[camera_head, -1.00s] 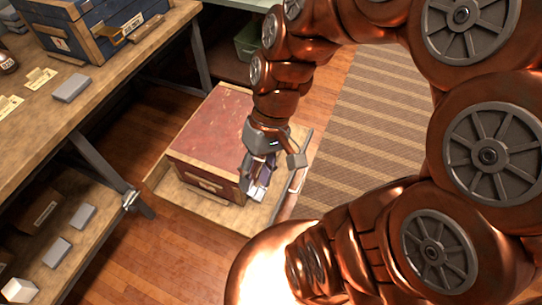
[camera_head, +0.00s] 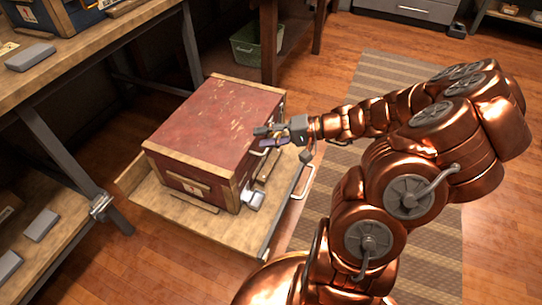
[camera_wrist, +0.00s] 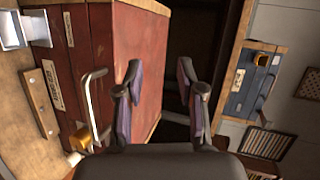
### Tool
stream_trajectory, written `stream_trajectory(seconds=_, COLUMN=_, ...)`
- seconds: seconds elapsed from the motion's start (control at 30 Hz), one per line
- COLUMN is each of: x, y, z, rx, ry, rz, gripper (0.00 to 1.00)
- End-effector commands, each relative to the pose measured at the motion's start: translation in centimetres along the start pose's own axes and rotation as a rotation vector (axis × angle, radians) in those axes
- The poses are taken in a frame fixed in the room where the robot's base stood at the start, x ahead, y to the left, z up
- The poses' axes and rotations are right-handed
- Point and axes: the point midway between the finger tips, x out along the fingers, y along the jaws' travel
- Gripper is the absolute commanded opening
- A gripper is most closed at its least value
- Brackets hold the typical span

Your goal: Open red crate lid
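The red crate (camera_head: 215,155) has wooden edges and stands on a low wooden platform (camera_head: 205,225). Its worn red lid (camera_head: 222,112) looks closed. In the wrist view the crate (camera_wrist: 140,50) fills the left and middle, turned on its side. My gripper (camera_head: 268,138) is at the crate's right side, near the lid's right edge. In the wrist view its two fingers (camera_wrist: 160,95) are apart with nothing seen between them. The left finger overlaps the crate; I cannot tell whether it touches. A metal handle (camera_wrist: 91,105) shows left of the fingers.
A workbench (camera_head: 100,60) stands at the left, with a grey block (camera_head: 30,57) and a blue crate (camera_head: 62,12) on it. A green bin (camera_head: 250,48) is behind. A striped rug (camera_head: 385,75) lies right of the crate.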

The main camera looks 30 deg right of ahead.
Motion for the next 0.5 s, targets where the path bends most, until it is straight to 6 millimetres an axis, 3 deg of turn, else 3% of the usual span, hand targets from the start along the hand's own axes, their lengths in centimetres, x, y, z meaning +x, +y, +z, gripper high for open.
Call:
stream_trajectory(seconds=0.03, x=-0.4, y=3.6, z=-1.4, rx=0.028, ry=0.061, rz=-0.028, gripper=0.38)
stream_trajectory(seconds=0.2, x=-2.8, y=9.4, z=-4.8, rx=0.077, ry=0.222, rz=-0.08, gripper=0.38)
stream_trajectory(seconds=0.33, x=-4.1, y=11.7, z=-6.1, rx=0.095, ry=0.292, rz=-0.098, gripper=0.38)
stream_trajectory(seconds=0.5, x=-4.1, y=12.3, z=-6.6, rx=0.1, ry=0.313, rz=-0.104, gripper=0.38)
